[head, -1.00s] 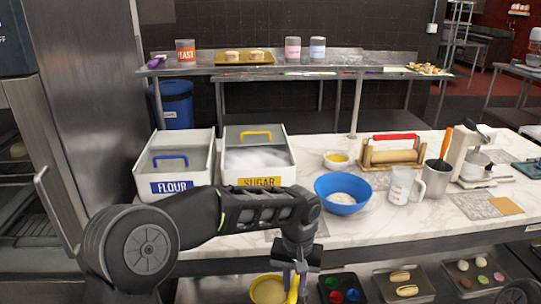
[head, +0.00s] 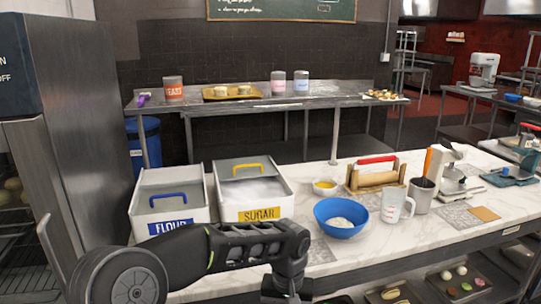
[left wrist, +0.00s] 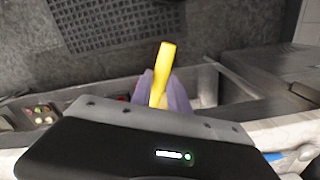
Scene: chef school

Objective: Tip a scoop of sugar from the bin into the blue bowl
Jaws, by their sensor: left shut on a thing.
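The sugar bin (head: 230,213) stands on the counter, white with a yellow SUGAR label and pale sugar inside; a yellow handle shows at its back. The blue bowl (head: 325,225) sits to its right with some white powder in it. My left gripper (left wrist: 160,92) is shut on the yellow scoop's handle (left wrist: 166,62) in the left wrist view. The scoop's bowl is mostly hidden there, and its contents cannot be told. In the head view my left arm crosses in front of the counter, with its gripper cut off at the bottom edge. My right gripper is not in view.
The flour bin (head: 142,219) stands left of the sugar bin. A steel fridge (head: 75,120) is at left.

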